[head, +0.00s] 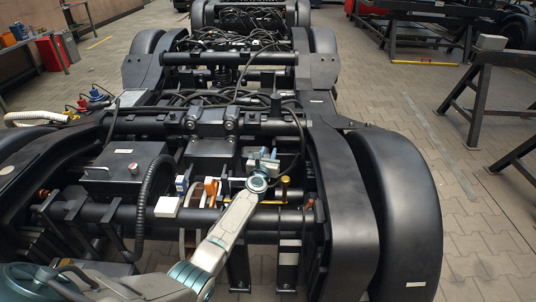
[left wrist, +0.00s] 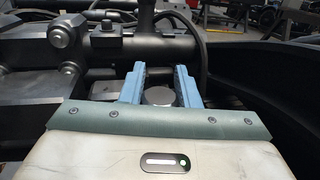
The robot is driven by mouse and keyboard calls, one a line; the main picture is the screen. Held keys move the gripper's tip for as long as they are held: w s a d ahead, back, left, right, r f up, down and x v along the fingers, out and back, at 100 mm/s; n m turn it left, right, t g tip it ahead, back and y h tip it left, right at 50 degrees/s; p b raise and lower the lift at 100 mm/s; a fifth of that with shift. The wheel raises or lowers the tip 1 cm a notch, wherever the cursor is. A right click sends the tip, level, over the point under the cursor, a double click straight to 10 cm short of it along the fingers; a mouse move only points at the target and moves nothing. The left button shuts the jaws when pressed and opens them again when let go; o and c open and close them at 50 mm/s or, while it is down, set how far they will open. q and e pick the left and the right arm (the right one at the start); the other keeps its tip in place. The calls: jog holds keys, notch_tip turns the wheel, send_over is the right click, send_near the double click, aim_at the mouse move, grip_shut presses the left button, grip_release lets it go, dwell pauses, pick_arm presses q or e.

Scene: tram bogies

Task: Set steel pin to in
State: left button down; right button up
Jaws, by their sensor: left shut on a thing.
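My left gripper (head: 264,160) is over the middle of the near bogie frame, its arm coming in from the lower left. In the left wrist view its two blue fingers (left wrist: 160,82) stand close around a round grey disc-shaped head, which I take to be the steel pin (left wrist: 158,96). The gripper is shut on it. The pin's lower part is hidden, and I cannot tell how deep it sits. In the head view the gripper covers the pin. My right gripper is not in view.
A brass-coloured pin (head: 285,183) stands just right of my gripper. A black box (head: 115,165) with a silver knob (head: 134,168) lies to the left. A black hose (head: 145,205) curves beside it. A wide black fender (head: 395,200) bounds the right side. Dark trestles (head: 478,90) stand beyond it.

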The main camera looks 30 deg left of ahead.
pick_arm(q)
jog(key=s+a, duration=0.5)
jog(key=a, duration=0.6)
jog(key=shift+s+a+b, duration=0.3)
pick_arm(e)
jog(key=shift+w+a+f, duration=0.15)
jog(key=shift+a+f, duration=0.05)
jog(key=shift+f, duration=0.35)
pick_arm(q)
jog(key=c, duration=1.4)
grip_release()
jog(key=o, duration=0.3)
jog(key=shift+a, duration=0.1)
jog(key=shift+s, duration=0.1)
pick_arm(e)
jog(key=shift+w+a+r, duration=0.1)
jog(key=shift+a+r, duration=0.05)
